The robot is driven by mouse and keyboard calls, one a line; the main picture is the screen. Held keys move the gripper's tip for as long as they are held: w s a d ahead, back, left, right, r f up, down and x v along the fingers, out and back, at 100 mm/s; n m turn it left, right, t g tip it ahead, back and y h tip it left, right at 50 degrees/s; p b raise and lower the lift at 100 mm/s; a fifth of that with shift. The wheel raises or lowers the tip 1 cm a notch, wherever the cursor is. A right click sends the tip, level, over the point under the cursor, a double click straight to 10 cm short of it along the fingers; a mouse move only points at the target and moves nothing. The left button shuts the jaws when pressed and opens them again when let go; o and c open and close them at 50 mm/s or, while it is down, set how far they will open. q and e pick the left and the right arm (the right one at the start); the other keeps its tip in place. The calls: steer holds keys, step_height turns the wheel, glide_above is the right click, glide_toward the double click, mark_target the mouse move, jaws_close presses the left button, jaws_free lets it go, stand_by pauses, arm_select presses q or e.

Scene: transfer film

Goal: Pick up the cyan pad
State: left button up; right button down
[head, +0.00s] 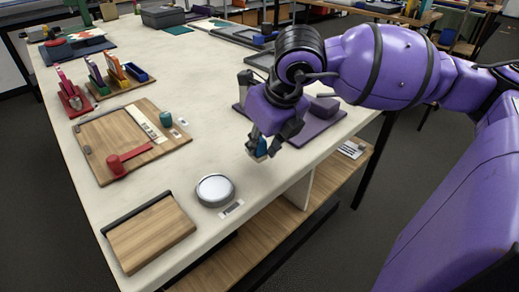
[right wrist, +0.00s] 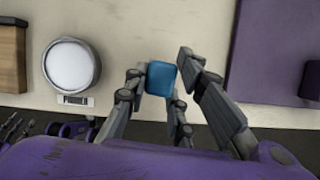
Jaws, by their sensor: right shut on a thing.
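The cyan pad is a small blue block (right wrist: 161,78) held between the fingers of my right gripper (right wrist: 163,85) in the right wrist view. In the head view the pad (head: 262,146) shows only partly between the fingertips of my right gripper (head: 266,148). The gripper points down near the table's right edge, between a round silver-rimmed disc and a purple mat. I cannot tell whether the pad touches the table.
The round disc (head: 215,188) and a wooden board (head: 150,233) lie at the front. The purple mat (head: 318,128) with a purple block lies behind my right gripper. A wooden tray (head: 110,165) with a red-handled tool is at left. The table middle (head: 190,85) is clear.

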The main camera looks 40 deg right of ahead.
arm_select(q)
steer(key=f+b, duration=0.1)
steer(key=b, duration=0.1)
steer(key=f+b, duration=0.1)
steer(key=f, duration=0.1)
steer(key=f+b, duration=0.1)
steer(key=b, duration=0.1)
steer(key=shift+s+d+f+b, duration=0.2)
steer(key=shift+s+d+b, duration=0.05)
steer(key=shift+s+b, duration=0.05)
arm_select(e)
steer(key=s+a+r, duration=0.2)
steer(key=s+r, duration=0.3)
steer(key=s, duration=0.1)
steer(key=s+a+r, duration=0.2)
steer(key=s+r, duration=0.3)
steer(key=s, duration=0.2)
steer(key=shift+s+a+r, duration=0.15)
steer(key=shift+a+r, duration=0.05)
steer(key=shift+a, duration=0.1)
steer(key=c, duration=2.2)
jaws_free()
arm_select(q)
steer(key=shift+s+f, duration=0.2)
steer(key=shift+s, duration=0.05)
arm_select(e)
steer(key=c, duration=0.3)
